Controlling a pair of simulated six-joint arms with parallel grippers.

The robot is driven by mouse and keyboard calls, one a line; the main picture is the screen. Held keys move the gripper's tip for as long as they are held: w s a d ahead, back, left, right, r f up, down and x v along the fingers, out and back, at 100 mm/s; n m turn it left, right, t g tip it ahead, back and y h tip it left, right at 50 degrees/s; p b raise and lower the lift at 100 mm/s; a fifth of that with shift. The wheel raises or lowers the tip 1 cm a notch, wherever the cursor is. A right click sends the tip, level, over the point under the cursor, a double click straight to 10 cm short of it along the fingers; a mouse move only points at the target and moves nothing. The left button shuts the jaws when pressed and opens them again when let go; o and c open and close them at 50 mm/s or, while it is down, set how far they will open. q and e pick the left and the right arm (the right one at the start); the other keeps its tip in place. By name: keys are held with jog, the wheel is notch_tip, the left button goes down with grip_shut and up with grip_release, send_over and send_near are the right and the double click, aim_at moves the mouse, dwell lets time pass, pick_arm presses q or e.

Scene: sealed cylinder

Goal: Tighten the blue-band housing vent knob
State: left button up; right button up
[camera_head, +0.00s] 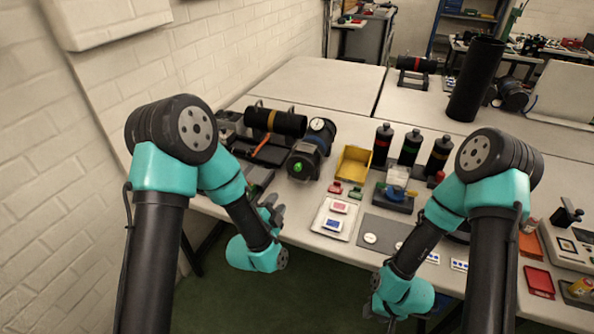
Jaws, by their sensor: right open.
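A dark housing with a bluish band (318,139) stands at the back left of the near table, with a round white-faced gauge (317,125) on top. A green knob (297,167) sits on its front end. I cannot tell how tight the knob is or whether it is the vent knob. My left gripper (270,211) is at the table's front edge, below and left of the knob and apart from it. Its finger gap is unclear. My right gripper (372,309) is open, low in front of the table, far from the housing and partly hidden by its wrist.
A black cylinder with an orange band (272,119) lies behind the housing. A yellow bin (353,163), several banded black bottles (383,146) and a white tray (335,218) stand to the right. A grey mat (378,229) lies near the front edge. A brick wall is at left.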

aim_at(298, 169)
pick_arm(q)
jog(key=shift+w, duration=0.1)
jog(key=x, duration=1.7)
jog(key=shift+d, duration=0.15)
jog(key=c, duration=0.6)
